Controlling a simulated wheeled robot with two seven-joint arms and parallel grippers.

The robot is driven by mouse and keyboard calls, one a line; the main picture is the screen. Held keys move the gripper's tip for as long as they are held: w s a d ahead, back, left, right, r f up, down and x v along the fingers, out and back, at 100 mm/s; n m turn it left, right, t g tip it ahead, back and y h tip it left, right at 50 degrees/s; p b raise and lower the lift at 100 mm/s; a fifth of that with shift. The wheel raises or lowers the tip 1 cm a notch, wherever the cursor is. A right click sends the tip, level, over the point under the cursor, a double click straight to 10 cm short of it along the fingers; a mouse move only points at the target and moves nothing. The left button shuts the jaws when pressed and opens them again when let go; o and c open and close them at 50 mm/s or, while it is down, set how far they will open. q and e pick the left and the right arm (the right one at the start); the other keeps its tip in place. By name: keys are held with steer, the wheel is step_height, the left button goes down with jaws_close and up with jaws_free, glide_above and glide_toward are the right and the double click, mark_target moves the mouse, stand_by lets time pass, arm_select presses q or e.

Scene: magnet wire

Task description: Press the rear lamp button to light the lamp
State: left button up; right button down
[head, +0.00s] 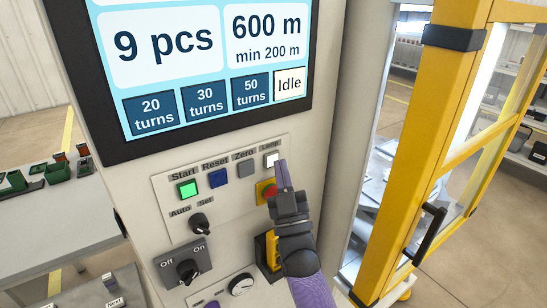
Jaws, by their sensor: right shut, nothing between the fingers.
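The Lamp button (270,158) is a small whitish square at the right end of the button row, under a Lamp label. I cannot tell whether it is lit. My right gripper (281,165) is shut and empty. It comes up from below, its fingertips at the right edge of the Lamp button in the picture, partly covering it. I cannot tell whether they touch it.
The panel also has a green Start button (187,189), a blue Reset button (218,178), a grey Zero button (246,169) and a red knob (264,192) beside my gripper. A screen (207,60) reading Idle sits above. A yellow-framed door (428,150) stands right.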

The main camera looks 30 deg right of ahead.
steer(key=s+p, duration=0.3)
steer(key=s, duration=0.3)
steer(key=shift+d, duration=0.25)
stand_by(0.3)
stand_by(1.4)
